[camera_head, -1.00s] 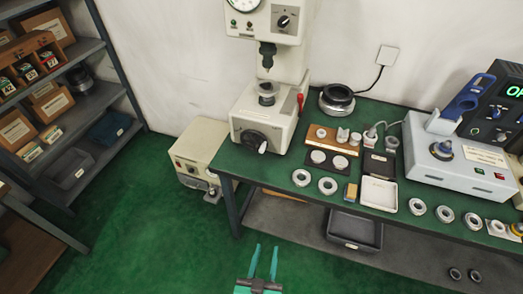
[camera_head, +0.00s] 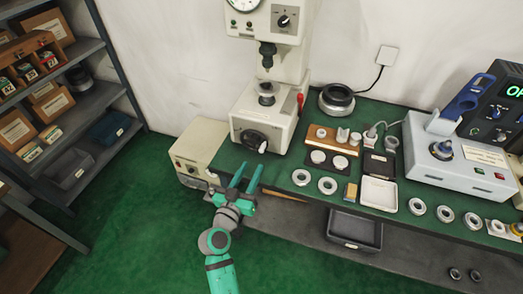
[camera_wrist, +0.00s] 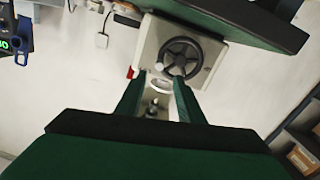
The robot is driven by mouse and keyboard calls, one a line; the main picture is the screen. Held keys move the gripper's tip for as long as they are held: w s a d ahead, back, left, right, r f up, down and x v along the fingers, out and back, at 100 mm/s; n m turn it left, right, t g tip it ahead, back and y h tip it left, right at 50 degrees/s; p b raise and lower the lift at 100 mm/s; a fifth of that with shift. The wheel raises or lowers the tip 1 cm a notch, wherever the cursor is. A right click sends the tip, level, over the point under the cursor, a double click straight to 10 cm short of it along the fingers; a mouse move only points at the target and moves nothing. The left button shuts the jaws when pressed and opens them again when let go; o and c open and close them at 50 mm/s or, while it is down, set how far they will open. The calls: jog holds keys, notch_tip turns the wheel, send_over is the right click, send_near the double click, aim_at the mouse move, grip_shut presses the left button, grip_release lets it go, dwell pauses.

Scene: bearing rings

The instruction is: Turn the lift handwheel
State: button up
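The lift handwheel (camera_head: 254,139) is a black wheel with a pale crank knob, on the front of the cream bench tester (camera_head: 281,117). In the wrist view the handwheel (camera_wrist: 184,50) appears as a spoked black ring, with its knob (camera_wrist: 160,66) toward the lower left of the rim. My gripper (camera_head: 247,172) is open and empty, its two green fingers pointing up toward the handwheel from in front of the bench edge. In the wrist view the fingers (camera_wrist: 159,86) are spread apart just below the wheel in the picture. I see no contact with wheel or knob.
The green-topped bench (camera_head: 286,172) carries several metal rings, a white tray (camera_head: 379,193) and a grey device (camera_head: 460,165) right of the tester. A cream box unit (camera_head: 198,148) stands left of the bench. Shelving (camera_head: 90,105) is at left. The green floor in front is clear.

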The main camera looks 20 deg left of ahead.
aim_at(261, 152)
jog(key=w, duration=1)
jog(key=shift+w+d, duration=0.1)
jog(key=shift+d, duration=0.1)
grip_shut()
